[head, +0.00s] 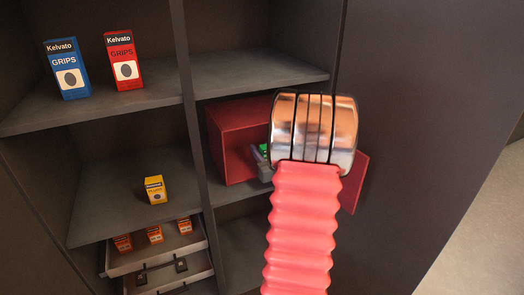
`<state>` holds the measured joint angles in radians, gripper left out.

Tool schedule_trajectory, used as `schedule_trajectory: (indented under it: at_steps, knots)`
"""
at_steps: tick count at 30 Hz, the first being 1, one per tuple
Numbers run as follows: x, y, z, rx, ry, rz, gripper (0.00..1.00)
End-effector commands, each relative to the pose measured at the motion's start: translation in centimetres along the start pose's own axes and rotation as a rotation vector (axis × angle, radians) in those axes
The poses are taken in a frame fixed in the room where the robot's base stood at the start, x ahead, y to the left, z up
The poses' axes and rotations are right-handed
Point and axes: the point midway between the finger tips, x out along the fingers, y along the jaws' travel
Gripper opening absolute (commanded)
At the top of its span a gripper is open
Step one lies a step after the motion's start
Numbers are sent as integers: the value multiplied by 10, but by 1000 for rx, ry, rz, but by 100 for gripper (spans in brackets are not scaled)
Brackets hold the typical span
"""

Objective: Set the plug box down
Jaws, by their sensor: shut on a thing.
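My gripper (262,157) reaches into the open red metal box on the right-hand middle shelf. Only a grey part of it with a green light shows, left of my chrome wrist. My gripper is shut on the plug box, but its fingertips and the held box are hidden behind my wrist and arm. I cannot tell whether the held box touches a surface.
The red metal box (228,115) has an open door (355,188) at right. Blue (68,70) and red (124,62) grips boxes stand on the upper left shelf. A small yellow box (155,189) stands below. An open drawer (150,258) holds several orange boxes.

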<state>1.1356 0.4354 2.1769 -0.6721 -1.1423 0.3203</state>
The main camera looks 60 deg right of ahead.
Motion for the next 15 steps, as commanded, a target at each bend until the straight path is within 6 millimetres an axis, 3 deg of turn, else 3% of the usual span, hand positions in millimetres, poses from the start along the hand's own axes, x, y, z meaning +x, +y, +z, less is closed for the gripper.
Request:
schedule_trajectory:
  at_steps: [6,7,15]
  knots:
    - [0,0,2,0,0,0,10]
    - [0,0,2,0,-1,0,39]
    - [0,0,2,0,0,0,56]
